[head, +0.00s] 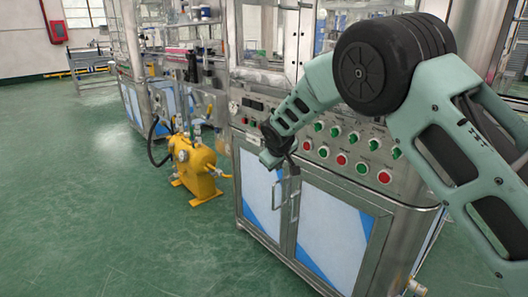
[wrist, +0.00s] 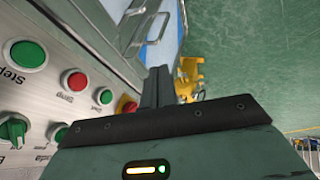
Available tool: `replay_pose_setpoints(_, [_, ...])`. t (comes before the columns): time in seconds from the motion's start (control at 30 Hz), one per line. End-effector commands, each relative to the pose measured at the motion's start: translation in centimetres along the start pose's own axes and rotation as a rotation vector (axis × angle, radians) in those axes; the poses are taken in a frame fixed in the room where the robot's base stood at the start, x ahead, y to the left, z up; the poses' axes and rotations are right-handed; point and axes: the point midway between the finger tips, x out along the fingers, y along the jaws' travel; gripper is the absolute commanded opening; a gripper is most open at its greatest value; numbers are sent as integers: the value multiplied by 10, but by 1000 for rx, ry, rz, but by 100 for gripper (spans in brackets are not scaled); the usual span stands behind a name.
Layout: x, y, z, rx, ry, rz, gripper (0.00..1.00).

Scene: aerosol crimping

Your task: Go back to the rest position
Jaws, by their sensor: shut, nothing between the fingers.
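My gripper (head: 268,158) is at the left part of the machine's front, in front of the control panel (head: 372,148) in the head view. In the wrist view its dark fingers (wrist: 157,84) are together with nothing between them. The wrist view shows red and green buttons (wrist: 28,54) on the panel to the left of the fingers. A red knob (wrist: 126,104) on yellow shows just beside them. I cannot tell whether the fingers touch the panel. My arm reaches in from the right of the head view, bent at the elbow.
Below the panel, the steel cabinet has blue and white doors (head: 330,235) with protruding handles (head: 277,196). A yellow tank (head: 194,166) stands on the floor to the left. The green floor (head: 100,200) at left is clear. More machines stand behind.

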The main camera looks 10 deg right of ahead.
Motion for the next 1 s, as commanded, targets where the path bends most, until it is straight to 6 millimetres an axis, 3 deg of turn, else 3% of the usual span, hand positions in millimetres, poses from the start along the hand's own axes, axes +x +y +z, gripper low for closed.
replay_pose_setpoints(0.17, [-69,-39,37,70,-67,-146,0])
replay_pose_setpoints(0.27, [-120,-72,70,89,-118,-245,0])
replay_pose_setpoints(0.5, [-236,-142,172,55,-242,-416,0])
replay_pose_setpoints(0.7, [-294,-171,254,1,-326,-466,0])
replay_pose_setpoints(0.93, [-332,-184,336,-52,-403,-469,0])
replay_pose_setpoints(1.0, [-349,-177,326,-50,-405,-472,0])
